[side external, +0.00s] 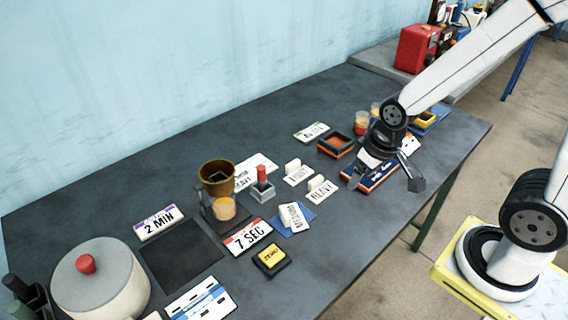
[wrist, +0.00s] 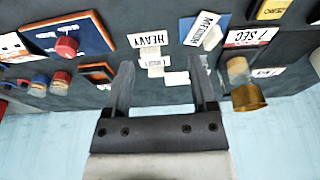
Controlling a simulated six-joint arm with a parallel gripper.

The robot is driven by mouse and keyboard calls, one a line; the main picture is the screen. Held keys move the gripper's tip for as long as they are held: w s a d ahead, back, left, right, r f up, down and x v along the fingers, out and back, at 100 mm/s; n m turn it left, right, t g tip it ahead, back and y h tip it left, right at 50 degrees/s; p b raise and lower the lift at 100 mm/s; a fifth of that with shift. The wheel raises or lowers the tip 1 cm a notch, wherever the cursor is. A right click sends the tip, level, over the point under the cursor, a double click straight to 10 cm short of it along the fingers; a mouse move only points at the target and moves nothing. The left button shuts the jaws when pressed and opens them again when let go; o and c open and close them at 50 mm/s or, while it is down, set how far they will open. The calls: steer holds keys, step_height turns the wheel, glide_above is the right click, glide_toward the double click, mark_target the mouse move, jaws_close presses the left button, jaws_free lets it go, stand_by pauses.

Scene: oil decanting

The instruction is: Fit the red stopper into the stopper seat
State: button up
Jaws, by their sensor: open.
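A red stopper-like piece (wrist: 66,47) stands on a blue board with an orange edge (wrist: 96,33) at the left of the wrist view. In the side view, my gripper (side external: 386,182) hangs over that board (side external: 378,181) and hides the piece. Another upright red piece (side external: 262,174) stands in a small grey block (side external: 262,192) near the brass pot. No seat is clearly marked, so I cannot tell which holder is the stopper seat. In the wrist view my gripper (wrist: 161,65) is open, with nothing between its fingers; the red piece lies left of both.
An orange-rimmed black box (side external: 336,145) and small jars (side external: 361,123) are behind my gripper. A large pot (side external: 100,282) with a red knob stands front left.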

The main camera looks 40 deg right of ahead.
stand_by(0.3)
steer(key=n+g, duration=0.2)
steer(key=n, duration=1.2)
glide_above(261, 176)
steer(key=d, duration=0.1)
step_height(261, 176, down, 3)
steer(key=shift+s+d+f, duration=0.1)
steer(key=shift+w+a+f+n+g, duration=0.25)
steer(key=shift+w+a+n+g, duration=0.1)
steer(key=shift+w+n, duration=0.2)
steer(key=shift+f, duration=0.1)
steer(key=shift+f, duration=1.2)
steer(key=shift+f, duration=0.1)
steer(key=shift+d+f, duration=0.15)
steer(key=shift+f, duration=2.35)
steer(key=shift+c, duration=0.3)
